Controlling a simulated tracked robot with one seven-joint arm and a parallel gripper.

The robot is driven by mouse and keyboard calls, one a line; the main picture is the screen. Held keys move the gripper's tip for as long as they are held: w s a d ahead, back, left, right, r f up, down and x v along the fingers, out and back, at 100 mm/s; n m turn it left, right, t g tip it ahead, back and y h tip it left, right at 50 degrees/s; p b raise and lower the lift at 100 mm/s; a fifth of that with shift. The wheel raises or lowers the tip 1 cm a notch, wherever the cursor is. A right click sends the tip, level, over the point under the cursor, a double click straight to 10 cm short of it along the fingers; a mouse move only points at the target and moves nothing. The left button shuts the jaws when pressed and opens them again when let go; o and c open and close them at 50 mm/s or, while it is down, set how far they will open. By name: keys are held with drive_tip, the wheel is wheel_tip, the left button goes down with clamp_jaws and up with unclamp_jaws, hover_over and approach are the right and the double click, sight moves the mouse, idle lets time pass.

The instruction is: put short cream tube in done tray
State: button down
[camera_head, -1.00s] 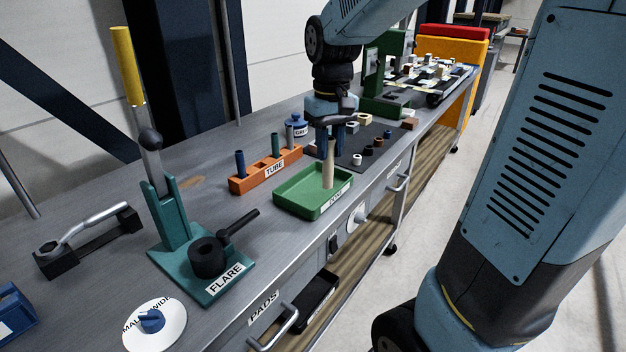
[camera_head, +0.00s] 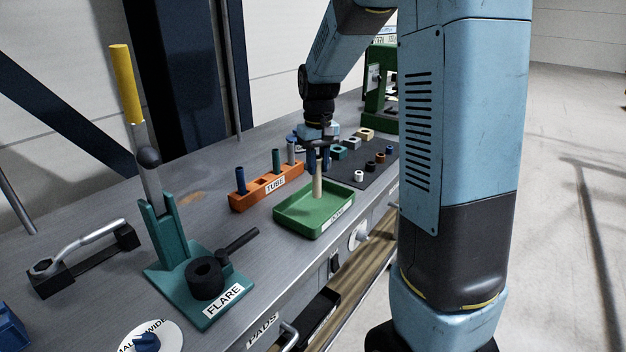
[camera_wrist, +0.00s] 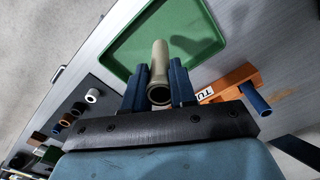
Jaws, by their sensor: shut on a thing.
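A short cream tube (camera_head: 318,182) stands upright between the fingers of my gripper (camera_head: 318,164), which is shut on it. In the wrist view the cream tube (camera_wrist: 160,68) sits between the two blue fingers (camera_wrist: 160,88), its open end facing the camera. The green done tray (camera_head: 290,216) is on the bench below; its floor also shows in the wrist view (camera_wrist: 135,48). The tube is over the tray's back right part. I cannot tell whether its lower end touches the tray floor.
An orange TUBE rack (camera_head: 244,201) holding several tubes stands left of the tray. A dark mat (camera_head: 345,172) with small rings and blocks lies behind it to the right. A teal FLARE tool (camera_head: 180,265) stands at front left. Bare bench lies between.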

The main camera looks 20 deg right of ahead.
wheel_tip(320, 180, down, 6)
drive_tip(key=w, duration=0.2)
drive_tip(key=shift+w+d, duration=0.2)
drive_tip(key=shift+w, duration=0.05)
drive_tip(key=shift+f, duration=0.1)
drive_tip(key=c, duration=0.9)
unclamp_jaws()
